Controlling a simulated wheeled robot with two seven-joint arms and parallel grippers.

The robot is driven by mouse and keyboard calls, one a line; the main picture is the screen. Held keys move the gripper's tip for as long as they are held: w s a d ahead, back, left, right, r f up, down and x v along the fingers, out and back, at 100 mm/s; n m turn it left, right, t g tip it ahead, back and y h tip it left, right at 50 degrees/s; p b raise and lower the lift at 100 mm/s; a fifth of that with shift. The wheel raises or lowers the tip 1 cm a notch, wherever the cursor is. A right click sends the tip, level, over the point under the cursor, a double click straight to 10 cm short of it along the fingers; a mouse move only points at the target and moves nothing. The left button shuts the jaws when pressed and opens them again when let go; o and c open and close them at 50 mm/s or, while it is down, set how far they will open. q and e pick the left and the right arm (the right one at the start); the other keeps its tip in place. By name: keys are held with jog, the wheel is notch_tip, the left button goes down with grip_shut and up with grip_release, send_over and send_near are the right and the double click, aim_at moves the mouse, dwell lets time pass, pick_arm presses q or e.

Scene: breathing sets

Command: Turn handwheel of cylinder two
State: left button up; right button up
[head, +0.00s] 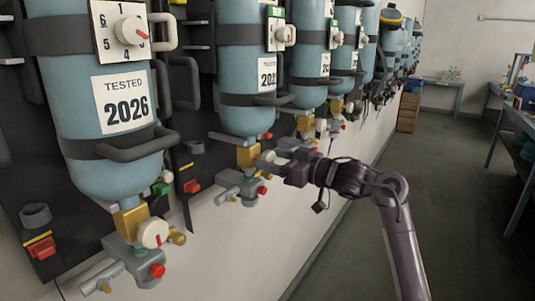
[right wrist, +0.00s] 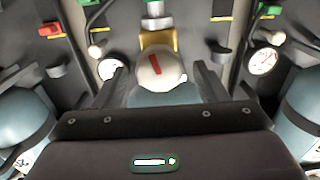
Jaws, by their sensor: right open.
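Cylinder two, taken as the second blue cylinder (head: 243,70) from the left, hangs upside down on the wall with a brass valve block (head: 248,156) below it. Its handwheel (right wrist: 155,70), a pale round knob with a red mark, shows in the right wrist view. My right gripper (head: 273,160) is at this valve, reaching in from the right. In the right wrist view its two fingers (right wrist: 160,76) are apart, one on each side of the handwheel. I cannot tell whether they touch it. In the head view the gripper partly hides the handwheel. My left gripper is out of view.
The nearest cylinder (head: 75,105) has its own white handwheel (head: 153,233) at lower left. A grey fitting (head: 240,187) with red knobs sits just below the gripper. More cylinders line the wall behind. The floor (head: 450,200) to the right is clear.

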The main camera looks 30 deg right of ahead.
jog(key=shift+x, duration=0.9)
jog(key=shift+s, duration=0.1)
jog(key=c, duration=1)
jog(key=m+p, duration=0.1)
jog(key=p, duration=0.1)
jog(key=m+p, duration=0.1)
jog(key=p, duration=0.1)
jog(key=shift+d+r, duration=0.1)
jog(key=shift+r, duration=0.15)
jog(key=shift+f+m+p, duration=0.2)
jog(key=shift+m+p, duration=0.35)
jog(key=shift+m, duration=0.05)
jog(key=shift+f, duration=0.1)
